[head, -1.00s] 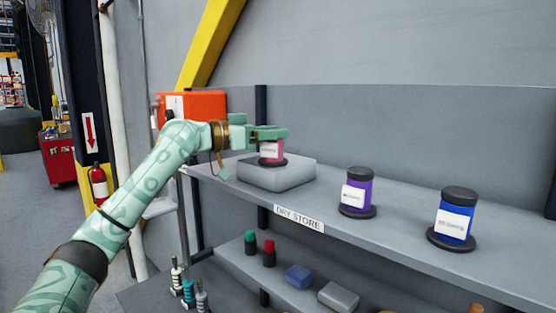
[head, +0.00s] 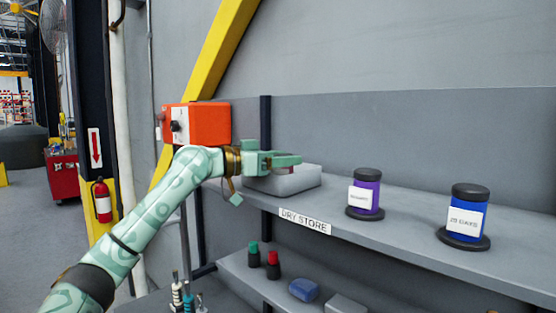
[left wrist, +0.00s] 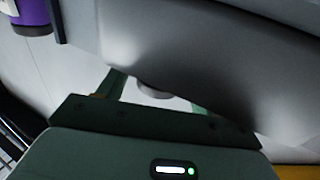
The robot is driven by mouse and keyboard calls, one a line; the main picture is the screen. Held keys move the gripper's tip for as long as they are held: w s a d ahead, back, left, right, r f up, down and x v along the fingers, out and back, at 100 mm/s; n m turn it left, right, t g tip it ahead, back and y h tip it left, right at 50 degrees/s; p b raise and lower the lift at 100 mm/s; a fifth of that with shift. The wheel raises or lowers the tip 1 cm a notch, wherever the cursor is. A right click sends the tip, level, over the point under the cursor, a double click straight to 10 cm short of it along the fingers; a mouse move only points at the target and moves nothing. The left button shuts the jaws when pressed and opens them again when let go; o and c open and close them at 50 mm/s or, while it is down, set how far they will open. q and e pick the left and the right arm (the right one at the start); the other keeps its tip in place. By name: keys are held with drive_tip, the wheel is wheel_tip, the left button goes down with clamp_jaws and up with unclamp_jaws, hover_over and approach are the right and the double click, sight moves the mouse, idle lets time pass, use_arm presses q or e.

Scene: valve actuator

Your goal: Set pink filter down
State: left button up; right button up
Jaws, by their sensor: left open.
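My left gripper (head: 283,161) is open, low over the grey block (head: 285,184) on the shelf. A small bit of the pink filter (head: 291,170) shows just under the fingers in the head view; the rest is hidden by the gripper. In the left wrist view a dark round end (left wrist: 153,91) shows between the spread fingers, perhaps the filter's. I cannot tell whether the filter rests on the block or stands upright. My right gripper is not in view.
A purple filter (head: 366,195) and a blue filter (head: 466,216) stand to the right on the shelf labelled DRY STORE (head: 304,221). An orange box (head: 205,122) is behind my left arm. The lower shelf holds small items. Shelf room is free between block and purple filter.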

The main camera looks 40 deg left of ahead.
use_arm(q)
drive_tip(key=b+v, duration=0.8)
drive_tip(key=v, duration=0.4)
idle(0.4)
